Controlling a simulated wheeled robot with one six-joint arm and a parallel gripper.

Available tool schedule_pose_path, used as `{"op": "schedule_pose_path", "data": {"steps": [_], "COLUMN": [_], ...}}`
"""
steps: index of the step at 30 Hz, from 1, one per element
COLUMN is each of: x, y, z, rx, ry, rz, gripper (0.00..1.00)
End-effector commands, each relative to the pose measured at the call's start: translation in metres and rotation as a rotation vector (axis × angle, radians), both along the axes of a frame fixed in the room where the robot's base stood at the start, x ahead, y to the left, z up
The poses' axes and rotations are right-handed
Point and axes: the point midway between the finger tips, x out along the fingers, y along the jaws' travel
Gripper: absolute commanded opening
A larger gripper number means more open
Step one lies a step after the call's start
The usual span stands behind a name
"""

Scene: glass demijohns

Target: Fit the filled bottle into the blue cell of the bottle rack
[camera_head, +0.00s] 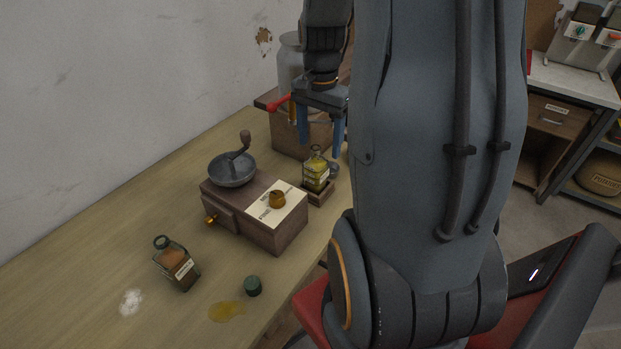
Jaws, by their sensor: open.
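A small glass bottle (316,176) filled with yellow liquid stands upright in or on a low wooden holder (321,199), just right of a coffee grinder. My gripper (321,148) points down with its blue-grey fingers apart, over or just behind the yellow bottle's neck. It holds nothing that I can see. I cannot tell whether a finger touches the bottle. I cannot make out a rack with a blue cell; my arm hides much of the right side.
The grinder (258,212) with a metal bowl and crank stands mid-table. A dark green cap (253,286), a yellow puddle (227,311) and white powder (131,302) lie nearer. A large glass jar (289,62) stands behind my gripper. The left table surface is free.

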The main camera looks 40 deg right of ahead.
Motion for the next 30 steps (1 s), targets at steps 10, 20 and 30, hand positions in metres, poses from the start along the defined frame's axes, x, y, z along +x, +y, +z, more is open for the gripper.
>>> {"op": "schedule_pose_path", "data": {"steps": [10, 20, 30], "x": [0.007, 0.007, 0.007], "y": [0.0, 0.001, 0.002], "z": [-0.031, -0.057, -0.096], "rx": [0.001, 0.001, 0.001], "ry": [0.001, 0.001, 0.003], "rz": [-0.002, -0.001, 0.0], "gripper": [0.66, 0.66, 0.66]}}
